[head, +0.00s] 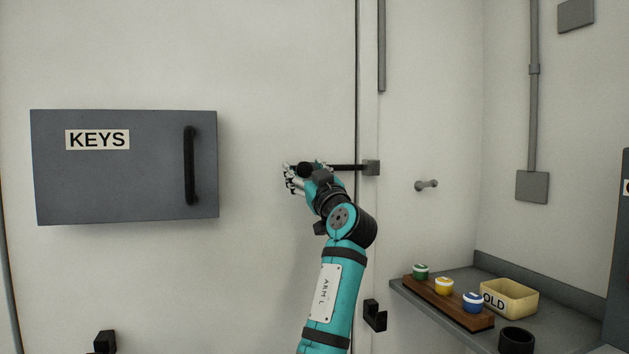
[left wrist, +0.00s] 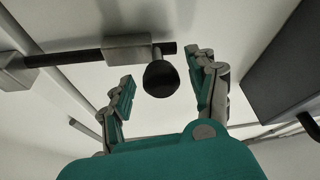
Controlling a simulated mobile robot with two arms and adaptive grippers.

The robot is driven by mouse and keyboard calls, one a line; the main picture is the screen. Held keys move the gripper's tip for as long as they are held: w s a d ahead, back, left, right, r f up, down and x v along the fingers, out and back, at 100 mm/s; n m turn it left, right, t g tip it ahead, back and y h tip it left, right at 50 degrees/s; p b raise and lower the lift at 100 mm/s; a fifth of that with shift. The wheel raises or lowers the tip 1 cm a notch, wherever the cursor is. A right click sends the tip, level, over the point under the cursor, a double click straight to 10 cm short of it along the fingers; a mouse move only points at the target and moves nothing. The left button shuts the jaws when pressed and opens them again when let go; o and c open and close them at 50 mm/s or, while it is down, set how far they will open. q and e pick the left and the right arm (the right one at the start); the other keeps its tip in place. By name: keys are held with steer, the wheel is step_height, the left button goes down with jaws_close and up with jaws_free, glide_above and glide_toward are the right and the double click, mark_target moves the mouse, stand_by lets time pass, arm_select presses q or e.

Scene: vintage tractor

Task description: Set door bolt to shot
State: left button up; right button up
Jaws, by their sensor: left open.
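The door bolt is a dark horizontal bar (head: 346,167) on the pale door, running to a grey block (head: 371,167) at the door's right edge. In the left wrist view the bar (left wrist: 75,57) passes a grey guide (left wrist: 127,48) and meets the block (left wrist: 14,72); how deep it enters is unclear. The round black knob (left wrist: 161,79) sticks out near the guide. My left gripper (head: 291,178) is open at the knob, with a finger on either side of it and visible gaps in the wrist view. The right gripper is out of view.
A grey KEYS cabinet (head: 110,185) with a black handle (head: 190,165) is on the left. A peg (head: 426,185) sticks out right of the door. A shelf (head: 560,312) at lower right holds a wooden rack (head: 445,303), a yellow bin (head: 512,300) and a black cup (head: 516,341).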

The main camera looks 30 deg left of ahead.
arm_select(q)
steer(key=v, duration=1.1)
steer(key=shift+d, duration=0.45)
